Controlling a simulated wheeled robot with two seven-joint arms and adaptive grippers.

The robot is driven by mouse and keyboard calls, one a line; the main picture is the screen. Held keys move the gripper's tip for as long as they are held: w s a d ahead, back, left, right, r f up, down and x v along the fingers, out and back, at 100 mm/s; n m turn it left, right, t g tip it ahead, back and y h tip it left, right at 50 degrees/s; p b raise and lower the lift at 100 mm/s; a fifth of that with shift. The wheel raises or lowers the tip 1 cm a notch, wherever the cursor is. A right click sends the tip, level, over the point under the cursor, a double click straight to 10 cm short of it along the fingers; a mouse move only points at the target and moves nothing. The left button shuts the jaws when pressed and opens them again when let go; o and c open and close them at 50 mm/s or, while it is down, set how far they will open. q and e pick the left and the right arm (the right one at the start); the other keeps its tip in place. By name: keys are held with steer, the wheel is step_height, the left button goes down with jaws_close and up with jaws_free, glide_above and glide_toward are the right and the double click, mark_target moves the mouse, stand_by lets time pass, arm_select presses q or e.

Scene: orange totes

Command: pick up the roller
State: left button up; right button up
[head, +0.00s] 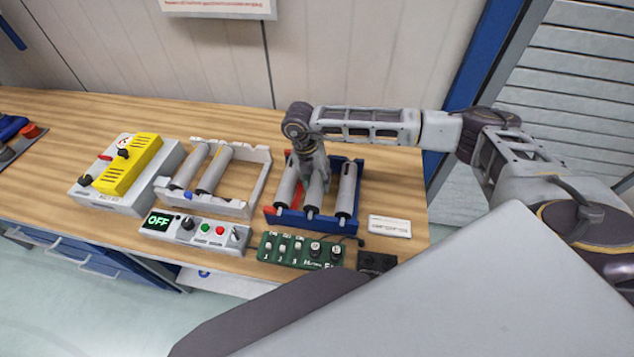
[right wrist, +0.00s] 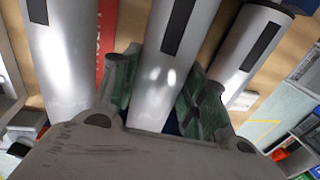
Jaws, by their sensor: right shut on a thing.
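Three grey rollers stand side by side in a blue tray (head: 292,222) on the wooden bench in the head view. My right gripper (head: 314,172) reaches down from above onto the middle roller (head: 313,200). In the right wrist view its two fingers sit on either side of that roller (right wrist: 160,88), and it is shut on it. The left roller (head: 286,190) and the right roller (head: 347,190) lie beside the fingers. The middle roller's upper part is partly hidden by the gripper in the head view. My left gripper is not in view.
A white frame (head: 262,186) with two rollers (head: 215,172) stands left of the tray. A yellow-topped device (head: 130,163) is farther left. A control box reading OFF (head: 200,232) and a green switch board (head: 300,250) lie in front. A white card (head: 390,227) is at right.

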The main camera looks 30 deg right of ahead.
mark_target(317, 178)
steer(key=shift+r+b, duration=0.9)
steer(key=shift+r, duration=3.8)
steer(key=shift+f, duration=0.15)
